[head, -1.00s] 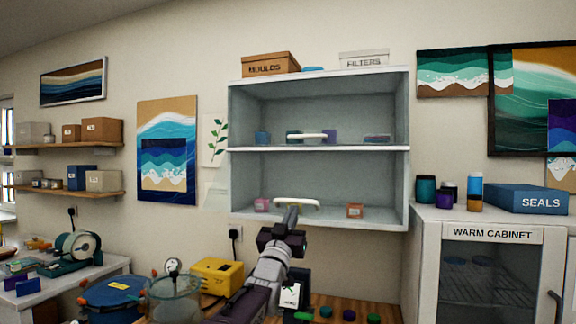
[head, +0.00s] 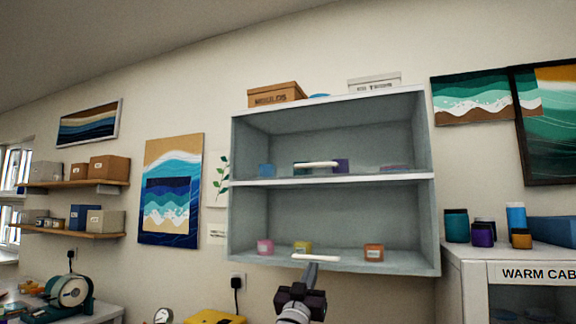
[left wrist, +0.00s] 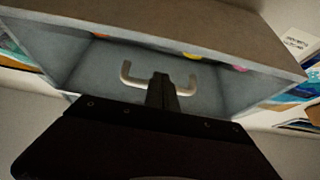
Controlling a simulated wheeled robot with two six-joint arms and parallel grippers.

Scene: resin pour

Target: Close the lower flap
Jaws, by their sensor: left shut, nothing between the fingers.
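The wall cabinet (head: 333,182) has an upper and a lower compartment. A white bar handle (head: 315,258), which I take to be the lower flap's, shows along the front of the lower compartment's bottom edge. The flap panel itself looks clear, so I cannot tell its exact angle. My left gripper (head: 311,272) is shut and empty, its fingertips at or just under this handle. In the left wrist view the fingers (left wrist: 160,92) overlap the middle of the pale handle (left wrist: 126,74); contact is unclear. My right gripper is not in view.
A similar upper handle (head: 315,164) shows in front of the upper compartment. Small pink (head: 265,246), yellow (head: 302,247) and orange (head: 373,252) containers stand inside the lower compartment. Boxes sit on top. A warm cabinet (head: 530,273) stands at the lower right.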

